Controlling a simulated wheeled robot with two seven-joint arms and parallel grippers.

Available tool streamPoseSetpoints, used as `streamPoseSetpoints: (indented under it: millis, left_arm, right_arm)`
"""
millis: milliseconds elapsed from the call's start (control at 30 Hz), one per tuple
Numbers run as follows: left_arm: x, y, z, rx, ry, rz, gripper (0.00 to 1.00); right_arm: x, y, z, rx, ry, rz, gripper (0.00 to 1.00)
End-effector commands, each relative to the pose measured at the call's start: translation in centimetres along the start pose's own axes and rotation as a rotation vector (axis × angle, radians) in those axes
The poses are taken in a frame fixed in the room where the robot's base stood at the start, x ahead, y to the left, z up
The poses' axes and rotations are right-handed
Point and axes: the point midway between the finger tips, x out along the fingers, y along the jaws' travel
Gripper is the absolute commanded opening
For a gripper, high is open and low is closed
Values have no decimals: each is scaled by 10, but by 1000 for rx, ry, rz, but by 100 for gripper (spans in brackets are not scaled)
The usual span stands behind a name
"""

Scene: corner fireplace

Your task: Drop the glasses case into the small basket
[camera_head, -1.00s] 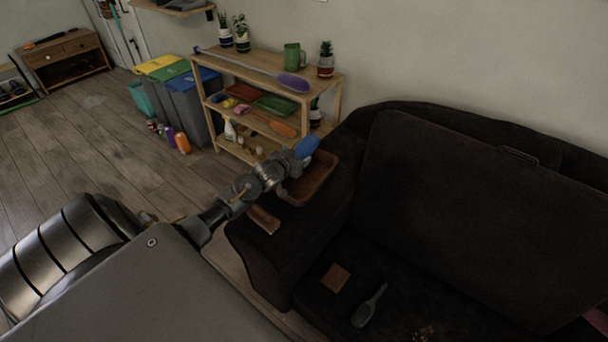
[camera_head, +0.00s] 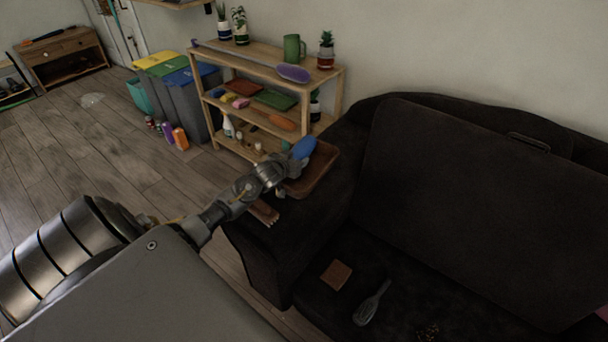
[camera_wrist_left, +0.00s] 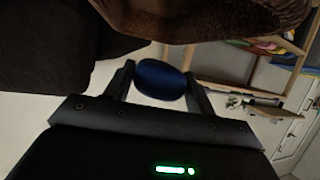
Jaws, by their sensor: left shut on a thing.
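My left gripper (camera_head: 294,162) is shut on a blue, rounded case (camera_head: 304,147), which I take to be the glasses case. In the left wrist view the blue case (camera_wrist_left: 161,80) sits between the two fingers. A brown, shallow basket (camera_head: 324,169) rests on the arm of the dark sofa, right beside and partly behind the gripper. The gripper and case hide part of its left side. A brown woven surface (camera_wrist_left: 205,18) fills the top of the left wrist view, apart from the case; it looks like the basket. My right gripper is not in view.
The dark sofa (camera_head: 450,200) fills the right side. A brown brush-like item (camera_head: 263,212) lies on its arm; a brown square (camera_head: 336,275) and a grey whisk-like tool (camera_head: 371,304) lie on the seat. A wooden shelf (camera_head: 260,68) with several items stands behind the gripper.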

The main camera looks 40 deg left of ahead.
Motion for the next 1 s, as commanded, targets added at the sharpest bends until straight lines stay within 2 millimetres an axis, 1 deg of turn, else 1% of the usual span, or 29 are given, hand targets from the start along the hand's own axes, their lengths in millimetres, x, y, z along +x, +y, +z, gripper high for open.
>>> streamPoseSetpoints:
  millis: [33,133,267,300,400,500,800,867,967,1000]
  left_arm:
    - [1,0,2,0,2,0,31]
    - [1,0,2,0,2,0,31]
    - [1,0,1,0,2,0,31]
    - [1,0,1,0,1,0,56]
    - [1,0,1,0,1,0,69]
    - [1,0,2,0,1,0,80]
    - [-2,0,2,0,-1,1,80]
    - [-6,0,2,0,0,1,80]
    - [-20,1,2,0,0,2,80]
    - [-28,0,2,1,-1,1,80]
  right_arm:
    - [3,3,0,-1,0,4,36]
    - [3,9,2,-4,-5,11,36]
    - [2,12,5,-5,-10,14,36]
    - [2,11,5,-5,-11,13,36]
    - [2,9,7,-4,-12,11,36]
    - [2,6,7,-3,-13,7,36]
    - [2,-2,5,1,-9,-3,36]
    - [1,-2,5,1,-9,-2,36]
    - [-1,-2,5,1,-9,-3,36]
    - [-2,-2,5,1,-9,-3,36]
